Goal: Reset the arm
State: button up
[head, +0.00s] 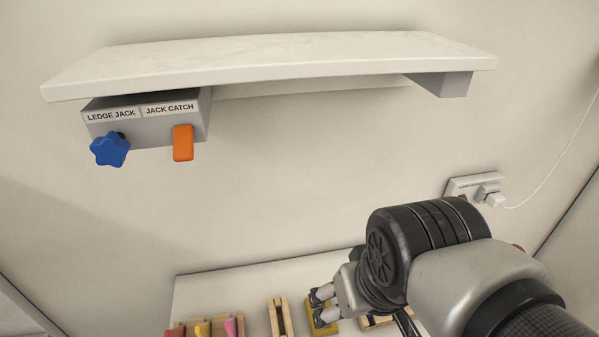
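My arm reaches in from the lower right of the head view. My gripper (319,306) is at the bottom, right of centre, pointing left and down. Its fingers are small and partly hidden, so I cannot tell whether they are open or shut. A yellow block (322,330) shows right behind or beside the fingertips. I cannot tell whether they touch it.
Above is a white ledge (270,62). Under its left end, a grey box (150,110) labelled LEDGE JACK and JACK CATCH has a blue star knob (109,149) and an orange lever (183,143). Below, a pale surface (215,287) holds wooden holders (279,318). A socket (472,186) is right.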

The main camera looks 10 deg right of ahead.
jog(key=shift+s+r+t, duration=0.15)
jog(key=shift+s+r, duration=0.05)
jog(key=shift+s, duration=0.4)
jog(key=shift+s+r+t, duration=0.15)
jog(key=shift+s+r, duration=0.05)
jog(key=shift+s, duration=0.35)
